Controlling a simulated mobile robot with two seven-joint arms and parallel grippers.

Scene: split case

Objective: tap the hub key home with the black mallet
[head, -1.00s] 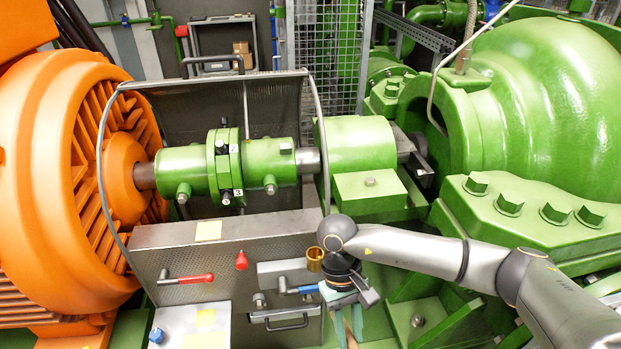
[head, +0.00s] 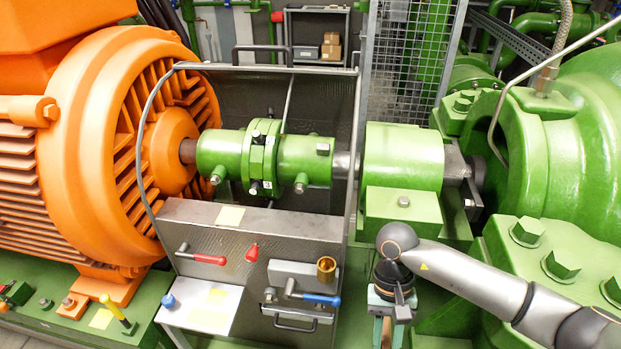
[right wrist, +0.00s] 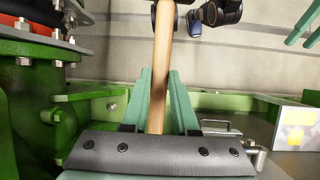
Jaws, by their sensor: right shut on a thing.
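My right gripper (head: 388,332) hangs low, in front of the green bearing block, with its fingers pointing down. In the right wrist view its green fingers (right wrist: 160,100) are shut on a wooden handle (right wrist: 161,60), which I take to be the mallet's. The green coupling (head: 262,160) joins the orange motor to the shaft. A small grey block (head: 323,149) on the right coupling hub looks like the hub key. It is up and left of the gripper, well apart from it.
A mesh guard (head: 250,225) stands open around the coupling; its front panel carries a red lever (head: 208,259), a blue lever (head: 318,298) and a brass cup (head: 326,269). A wire cage (head: 410,60) stands behind. Large bolts (head: 527,231) stick up at right.

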